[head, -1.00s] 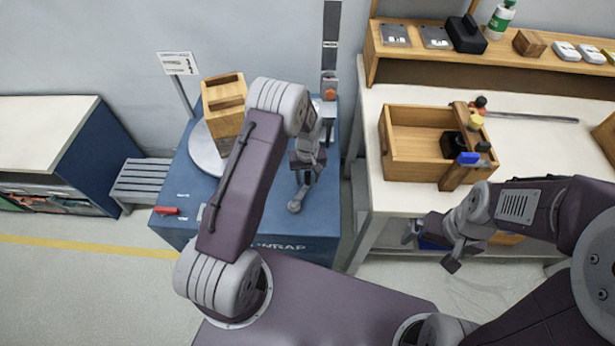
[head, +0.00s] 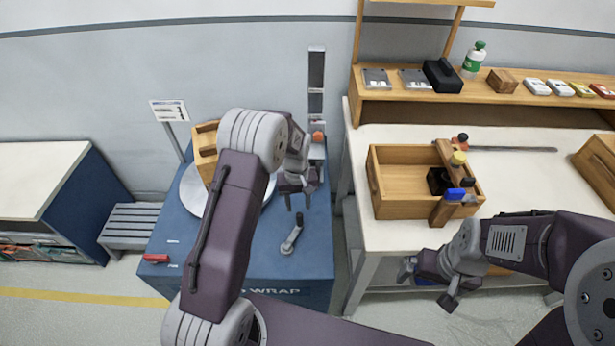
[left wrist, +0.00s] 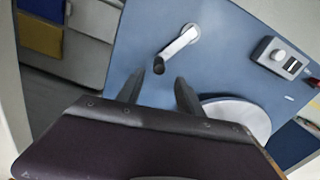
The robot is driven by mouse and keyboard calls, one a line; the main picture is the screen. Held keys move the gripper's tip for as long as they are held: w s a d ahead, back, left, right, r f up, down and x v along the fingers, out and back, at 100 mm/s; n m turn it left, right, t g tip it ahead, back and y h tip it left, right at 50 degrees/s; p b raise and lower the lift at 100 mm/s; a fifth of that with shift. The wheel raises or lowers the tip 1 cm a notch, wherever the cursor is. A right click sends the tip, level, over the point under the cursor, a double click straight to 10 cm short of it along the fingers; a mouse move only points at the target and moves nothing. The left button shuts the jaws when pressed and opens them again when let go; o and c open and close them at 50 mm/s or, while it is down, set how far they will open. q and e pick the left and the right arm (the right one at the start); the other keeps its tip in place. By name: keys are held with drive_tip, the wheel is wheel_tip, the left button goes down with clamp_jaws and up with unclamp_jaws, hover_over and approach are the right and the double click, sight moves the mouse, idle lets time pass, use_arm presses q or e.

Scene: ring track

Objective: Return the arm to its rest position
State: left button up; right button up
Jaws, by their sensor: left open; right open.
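My left gripper (head: 299,199) hangs open and empty above the blue wrap machine (head: 262,262). In the left wrist view its two fingers (left wrist: 168,84) are apart with nothing between them. A grey lever-like handle (head: 292,234) lies on the blue top just beyond the fingertips, apart from them; it also shows in the left wrist view (left wrist: 178,47). My right gripper (head: 427,284) is open at the front edge of the white workbench, low and to the right, with nothing seen in it.
A wooden box (head: 204,150) stands on the grey turntable (head: 190,190), partly behind my left arm. A grey slatted bench (head: 128,226) stands left.

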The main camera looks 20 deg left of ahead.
use_arm(q)
drive_tip(key=s+r+t+p, duration=0.1)
drive_tip(key=s+r+p, duration=0.15)
drive_tip(key=r, duration=0.55)
drive_tip(key=s+r+t+p, duration=0.1)
drive_tip(key=s+r+p, duration=0.15)
drive_tip(key=r, duration=0.55)
drive_tip(key=s+f+m, duration=0.1)
drive_tip(key=s+m, duration=0.4)
drive_tip(key=s, duration=0.9)
drive_tip(key=shift+s+d+g, duration=0.2)
drive_tip(key=shift+d+g, duration=0.2)
drive_tip(key=shift+d, duration=0.05)
drive_tip(key=shift+f, duration=0.1)
